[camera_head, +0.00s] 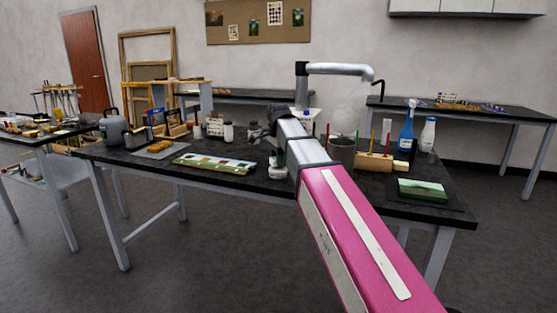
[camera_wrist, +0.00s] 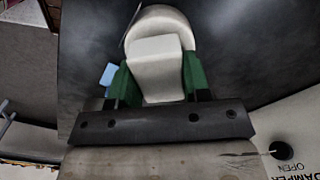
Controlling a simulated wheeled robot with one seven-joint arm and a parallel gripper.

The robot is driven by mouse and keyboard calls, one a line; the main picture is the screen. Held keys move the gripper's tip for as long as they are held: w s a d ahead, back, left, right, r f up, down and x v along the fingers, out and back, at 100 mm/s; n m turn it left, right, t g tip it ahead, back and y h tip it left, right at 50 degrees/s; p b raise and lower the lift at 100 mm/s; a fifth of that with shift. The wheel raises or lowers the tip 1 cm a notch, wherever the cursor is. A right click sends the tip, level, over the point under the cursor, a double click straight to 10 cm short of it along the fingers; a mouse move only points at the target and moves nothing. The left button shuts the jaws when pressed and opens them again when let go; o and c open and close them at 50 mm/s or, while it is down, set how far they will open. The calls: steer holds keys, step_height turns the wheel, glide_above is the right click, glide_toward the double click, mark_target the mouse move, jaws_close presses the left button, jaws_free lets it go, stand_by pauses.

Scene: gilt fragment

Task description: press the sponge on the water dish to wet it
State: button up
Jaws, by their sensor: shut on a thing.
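In the wrist view, a pale off-white block, the sponge (camera_wrist: 157,68), sits between the green-padded fingers of my gripper (camera_wrist: 158,82). The fingers are shut on its sides. A round whitish dish (camera_wrist: 163,17) shows beyond and around the sponge's far end, on the dark tabletop. The sponge overlaps the dish in this view; I cannot tell whether they touch. Any water in the dish is not discernible. In the head view my gripper (camera_head: 262,133) is a small dark shape over the table's middle, and the sponge and dish cannot be made out there.
The dark worktable (camera_head: 225,187) carries a painted panel (camera_head: 214,163) left of my arm. Right of it stand a grey pot (camera_head: 342,151), a wooden brush block (camera_head: 374,162), a blue spray bottle (camera_head: 406,136) and a green picture (camera_head: 421,189). A small blue thing (camera_wrist: 108,75) lies beside my left finger.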

steer(key=shift+r, duration=3.5)
